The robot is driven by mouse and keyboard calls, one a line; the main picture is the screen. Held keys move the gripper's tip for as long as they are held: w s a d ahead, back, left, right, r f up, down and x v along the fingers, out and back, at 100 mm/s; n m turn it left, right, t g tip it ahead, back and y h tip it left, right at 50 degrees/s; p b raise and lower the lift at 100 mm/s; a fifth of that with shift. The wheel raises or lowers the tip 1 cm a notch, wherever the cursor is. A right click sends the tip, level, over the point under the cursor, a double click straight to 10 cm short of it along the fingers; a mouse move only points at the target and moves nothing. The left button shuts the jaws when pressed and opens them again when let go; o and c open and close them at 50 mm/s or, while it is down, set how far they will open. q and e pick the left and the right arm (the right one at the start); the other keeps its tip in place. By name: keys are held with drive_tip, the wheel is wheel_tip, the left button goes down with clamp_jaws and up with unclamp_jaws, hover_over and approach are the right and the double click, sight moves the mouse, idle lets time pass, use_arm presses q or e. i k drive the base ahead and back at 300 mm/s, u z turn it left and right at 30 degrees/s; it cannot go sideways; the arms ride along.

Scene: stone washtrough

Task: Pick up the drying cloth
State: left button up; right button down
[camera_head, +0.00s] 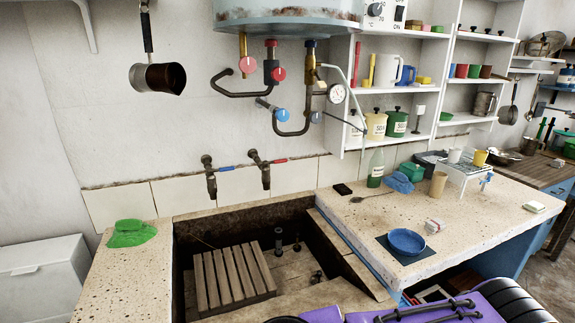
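A crumpled green cloth (131,233) lies on the stone ledge left of the sunken basin. A crumpled blue cloth (399,183) lies on the right counter near the wall, beside a green bottle. I cannot tell from the picture which of the two is the drying cloth. Neither of my grippers shows in the head view. Only purple and black parts, which seem to be mine, show at the bottom right edge.
The stone basin (205,222) holds a slatted wooden board (232,278). The right counter (470,225) carries a blue bowl (407,241) on a dark mat, a tan cup (438,184), a green bottle (375,170) and a white rack (465,172). Taps (209,170) project above the basin.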

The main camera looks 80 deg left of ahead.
sight(432, 226)
drive_tip(key=z, duration=0.1)
drive_tip(key=i, duration=0.5)
drive_tip(key=u, duration=3.65)
drive_tip(key=i, duration=0.5)
drive_tip(key=k, duration=1)
drive_tip(key=z, duration=1.35)
drive_tip(key=i, duration=0.45)
drive_tip(key=z, duration=0.15)
